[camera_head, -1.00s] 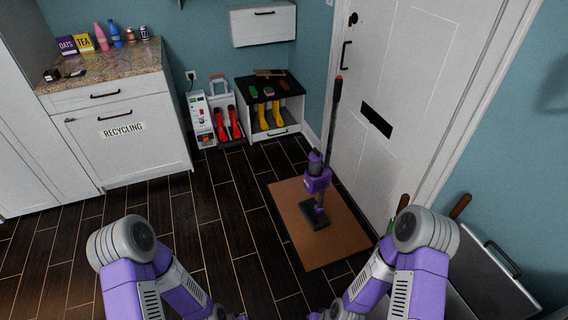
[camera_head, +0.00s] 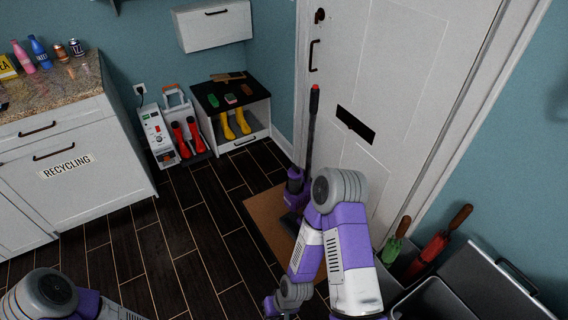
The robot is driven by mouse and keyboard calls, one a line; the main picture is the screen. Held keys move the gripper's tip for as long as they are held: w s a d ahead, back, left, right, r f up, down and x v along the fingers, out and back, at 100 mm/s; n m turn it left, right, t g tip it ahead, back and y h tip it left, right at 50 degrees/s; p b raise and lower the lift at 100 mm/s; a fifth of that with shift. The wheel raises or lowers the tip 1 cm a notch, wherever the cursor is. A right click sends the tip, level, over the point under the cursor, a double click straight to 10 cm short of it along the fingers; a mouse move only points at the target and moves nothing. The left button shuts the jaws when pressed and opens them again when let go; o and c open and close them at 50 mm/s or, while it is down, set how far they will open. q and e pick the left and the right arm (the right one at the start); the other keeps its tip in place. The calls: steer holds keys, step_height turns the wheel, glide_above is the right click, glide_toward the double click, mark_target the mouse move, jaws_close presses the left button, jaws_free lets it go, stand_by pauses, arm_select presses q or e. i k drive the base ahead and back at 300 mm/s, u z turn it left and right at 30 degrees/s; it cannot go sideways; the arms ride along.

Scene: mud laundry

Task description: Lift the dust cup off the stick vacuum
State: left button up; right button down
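The purple and grey stick vacuum (camera_head: 296,186) stands upright on the brown mat (camera_head: 262,212) in front of the white door. Its dark wand rises to a red tip. My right arm covers much of its body, and the dust cup cannot be made out clearly apart from the body. My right arm comes up from the bottom, with its forearm bending down in front of the mat; its gripper fingers are not visible. My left arm shows only at the lower left corner, and its gripper is outside the picture.
A white door (camera_head: 395,90) stands behind the vacuum. Umbrellas, green (camera_head: 397,240) and red (camera_head: 438,242), stand in a holder at right beside a grey bin (camera_head: 440,300). A boot shelf (camera_head: 232,98) and boot dryer (camera_head: 158,135) line the back wall. Dark floor left of the mat is clear.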

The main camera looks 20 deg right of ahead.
mark_target(296, 173)
steer(key=i, duration=1.55)
steer(key=z, duration=2.15)
steer(key=i, duration=0.5)
